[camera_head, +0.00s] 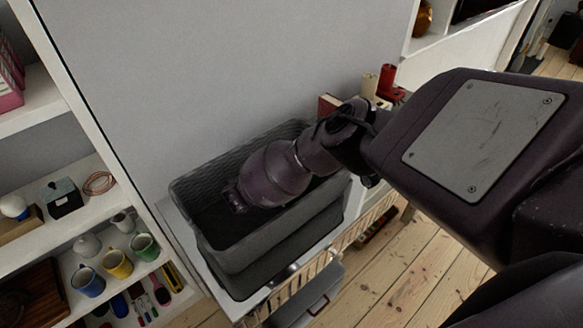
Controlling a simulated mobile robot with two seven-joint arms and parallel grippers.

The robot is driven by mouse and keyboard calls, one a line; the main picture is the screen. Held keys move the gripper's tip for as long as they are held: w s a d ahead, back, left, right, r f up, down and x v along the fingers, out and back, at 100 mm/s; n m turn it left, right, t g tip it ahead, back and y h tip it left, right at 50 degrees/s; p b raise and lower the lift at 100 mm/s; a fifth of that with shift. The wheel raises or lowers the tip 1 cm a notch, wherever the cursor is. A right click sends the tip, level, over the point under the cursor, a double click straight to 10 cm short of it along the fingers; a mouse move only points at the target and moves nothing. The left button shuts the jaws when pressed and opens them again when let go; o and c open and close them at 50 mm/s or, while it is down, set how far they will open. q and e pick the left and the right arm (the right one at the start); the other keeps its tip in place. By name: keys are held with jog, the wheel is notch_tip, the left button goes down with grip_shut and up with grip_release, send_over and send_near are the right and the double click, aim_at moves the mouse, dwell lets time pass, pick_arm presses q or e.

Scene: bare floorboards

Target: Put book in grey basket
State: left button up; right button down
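The grey basket (190,197) stands on a light cabinet top against the wall, left of centre. My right arm comes in from the right and crosses over the basket's right side. My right gripper (236,198) is low over the basket's opening, near its left end, and the fingers are too dark and small to read. No book is clearly visible in or under the gripper. A small reddish-brown upright thing (328,105) behind the arm may be a book, but it is mostly hidden. My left gripper is not in view.
A white shelf at left holds colored mugs (118,264), a small dark box (62,196) and utensils. Red and cream candles (386,80) stand behind my arm. A dark grey bin (312,296) sits below the cabinet. Bare floorboards (405,285) lie at lower right.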

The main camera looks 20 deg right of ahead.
dwell(0.3)
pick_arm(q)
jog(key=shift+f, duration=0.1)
pick_arm(e)
jog(key=c, duration=0.6)
grip_release()
pick_arm(q)
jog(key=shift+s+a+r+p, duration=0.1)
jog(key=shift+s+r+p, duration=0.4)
jog(key=shift+p, duration=0.7)
pick_arm(e)
jog(key=v, duration=0.7)
jog(key=shift+a, duration=0.25)
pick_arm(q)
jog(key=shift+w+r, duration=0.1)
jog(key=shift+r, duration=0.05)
